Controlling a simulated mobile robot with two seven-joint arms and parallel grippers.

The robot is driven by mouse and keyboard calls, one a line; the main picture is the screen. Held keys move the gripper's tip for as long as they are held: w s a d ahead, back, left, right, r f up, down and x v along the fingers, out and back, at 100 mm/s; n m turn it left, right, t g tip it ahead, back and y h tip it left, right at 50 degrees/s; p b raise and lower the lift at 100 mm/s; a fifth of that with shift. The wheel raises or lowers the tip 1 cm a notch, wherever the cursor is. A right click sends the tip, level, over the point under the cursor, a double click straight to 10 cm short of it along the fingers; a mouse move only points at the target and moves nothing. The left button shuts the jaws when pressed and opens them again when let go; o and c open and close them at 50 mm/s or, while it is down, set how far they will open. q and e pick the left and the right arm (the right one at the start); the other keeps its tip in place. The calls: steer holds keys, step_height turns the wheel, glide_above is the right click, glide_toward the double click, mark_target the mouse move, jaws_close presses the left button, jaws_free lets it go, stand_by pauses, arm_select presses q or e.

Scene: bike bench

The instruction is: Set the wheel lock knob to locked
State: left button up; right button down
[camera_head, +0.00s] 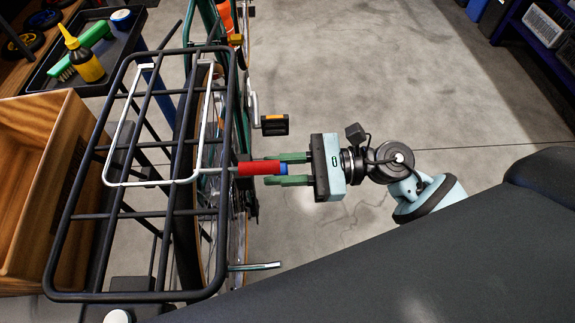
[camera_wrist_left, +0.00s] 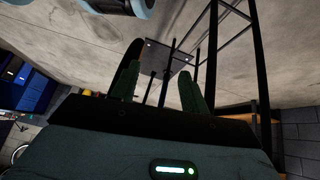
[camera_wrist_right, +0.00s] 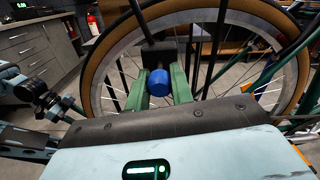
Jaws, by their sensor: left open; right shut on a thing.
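A red cylinder with a blue end (camera_head: 259,168) sticks out sideways beside the rear wheel (camera_head: 186,190), below the rack; I take it for the wheel lock knob. My right gripper (camera_head: 268,170) reaches it from the right, its two green fingers on either side, shut on it. In the right wrist view the round blue end (camera_wrist_right: 158,83) sits between the fingers, with the wheel (camera_wrist_right: 95,58) behind. The red part is hidden there. I cannot tell its lock setting. My left gripper (camera_wrist_left: 160,85) is open and empty; the head view does not show it.
A black rack (camera_head: 68,210) with a white loop (camera_head: 113,150) lies over the wheel. A wooden crate (camera_head: 40,165) and a black tray (camera_head: 45,75) with a yellow bottle (camera_head: 85,62) stand left. A pedal (camera_head: 274,125) juts out nearby. The floor right is mostly clear.

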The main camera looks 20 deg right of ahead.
steer(key=c, duration=1.2)
jaws_free()
steer(key=b+v, duration=0.2)
steer(key=v, duration=0.6)
steer(key=shift+r, duration=0.1)
